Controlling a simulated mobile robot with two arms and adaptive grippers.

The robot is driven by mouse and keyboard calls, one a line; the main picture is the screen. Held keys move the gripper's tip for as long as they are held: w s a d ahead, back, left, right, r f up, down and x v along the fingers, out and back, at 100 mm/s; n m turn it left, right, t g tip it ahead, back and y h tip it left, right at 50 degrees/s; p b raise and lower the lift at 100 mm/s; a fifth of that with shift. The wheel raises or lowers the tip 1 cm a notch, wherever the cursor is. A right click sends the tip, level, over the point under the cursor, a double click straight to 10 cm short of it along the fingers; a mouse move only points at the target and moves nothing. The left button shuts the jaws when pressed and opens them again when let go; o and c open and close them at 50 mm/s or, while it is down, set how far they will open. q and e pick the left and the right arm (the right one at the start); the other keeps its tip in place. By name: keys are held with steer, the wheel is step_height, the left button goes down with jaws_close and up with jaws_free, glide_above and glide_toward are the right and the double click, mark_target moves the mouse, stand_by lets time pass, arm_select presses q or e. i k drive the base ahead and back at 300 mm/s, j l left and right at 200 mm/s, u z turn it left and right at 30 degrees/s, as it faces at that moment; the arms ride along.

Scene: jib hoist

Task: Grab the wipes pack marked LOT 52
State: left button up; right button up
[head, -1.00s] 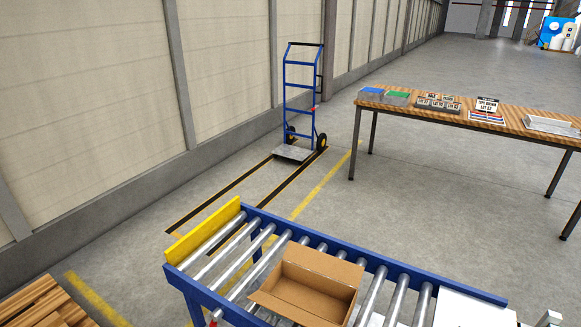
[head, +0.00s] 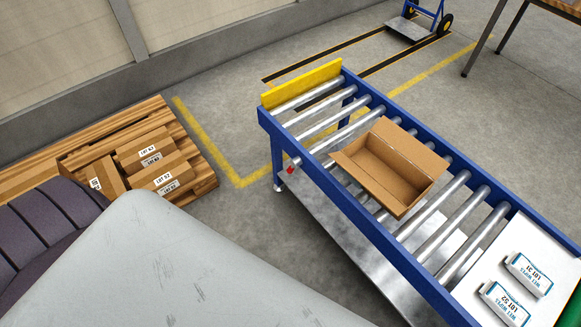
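The wipes pack marked LOT 52 (head: 506,304) lies on a white board at the lower right of the head view, its label seen upside down. A second wipes pack, marked LOT 31 (head: 529,274), lies just behind it. Both packs are white with blue print. Neither of my grippers shows in the head view.
An open, empty-looking cardboard box (head: 388,168) sits on the blue roller conveyor (head: 358,212), left of the white board (head: 548,240). A wooden pallet (head: 198,178) with LOT-labelled cartons stands at left. A hand truck (head: 412,29) stands at the back. Floor between is clear.

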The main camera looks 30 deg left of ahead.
mark_target(510, 310)
steer(key=z, duration=1.35)
